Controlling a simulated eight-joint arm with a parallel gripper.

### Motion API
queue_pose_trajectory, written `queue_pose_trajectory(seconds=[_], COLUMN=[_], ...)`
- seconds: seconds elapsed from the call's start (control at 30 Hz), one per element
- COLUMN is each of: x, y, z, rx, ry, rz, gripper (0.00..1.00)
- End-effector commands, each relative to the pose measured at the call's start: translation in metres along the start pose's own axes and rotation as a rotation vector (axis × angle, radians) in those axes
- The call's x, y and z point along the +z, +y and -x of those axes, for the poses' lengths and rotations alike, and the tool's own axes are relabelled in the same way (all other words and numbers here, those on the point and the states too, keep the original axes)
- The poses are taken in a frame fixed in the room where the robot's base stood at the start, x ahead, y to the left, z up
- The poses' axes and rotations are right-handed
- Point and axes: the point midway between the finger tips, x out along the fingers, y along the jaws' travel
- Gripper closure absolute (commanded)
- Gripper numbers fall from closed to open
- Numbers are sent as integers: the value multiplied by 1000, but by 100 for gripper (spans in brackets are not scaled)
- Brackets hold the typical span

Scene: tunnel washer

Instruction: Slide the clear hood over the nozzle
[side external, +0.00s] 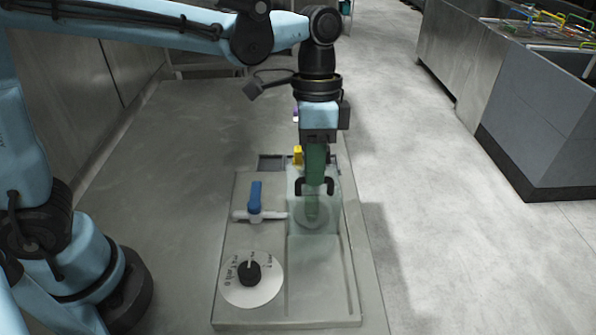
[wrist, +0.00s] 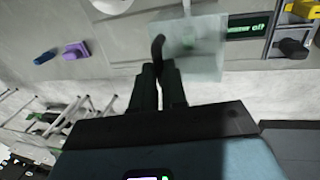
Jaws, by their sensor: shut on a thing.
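The clear hood (side external: 298,222) is a see-through, pale greenish box at the upper right of the grey panel. It also shows in the wrist view (wrist: 205,62). My gripper (side external: 316,180) points down at the hood and is shut on its dark handle (side external: 331,187). In the wrist view, my fingertips (wrist: 160,68) meet at the handle (wrist: 158,46). A blurred round shape and a green upright shape show through the hood. I cannot tell whether either is the nozzle, or whether the hood is around it.
Left of the hood are a blue-handled valve (side external: 255,197) and a white dial with a black knob (side external: 250,272). A yellow part (side external: 298,154) is close behind the hood. The channel (side external: 318,285) in front is bare. A grey basin (side external: 540,125) stands far right.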

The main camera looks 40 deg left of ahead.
Motion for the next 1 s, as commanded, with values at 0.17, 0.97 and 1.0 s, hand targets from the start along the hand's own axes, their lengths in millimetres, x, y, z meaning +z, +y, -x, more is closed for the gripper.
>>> queue_pose_trajectory(seconds=[0.17, 0.97, 1.0], x=[-1, 0, 0], y=[-6, -3, -3], z=[2, 42, 49], rx=[-19, -12, -12], ry=[6, 2, 2], rz=[8, 7, 7], gripper=[83, 62, 62])
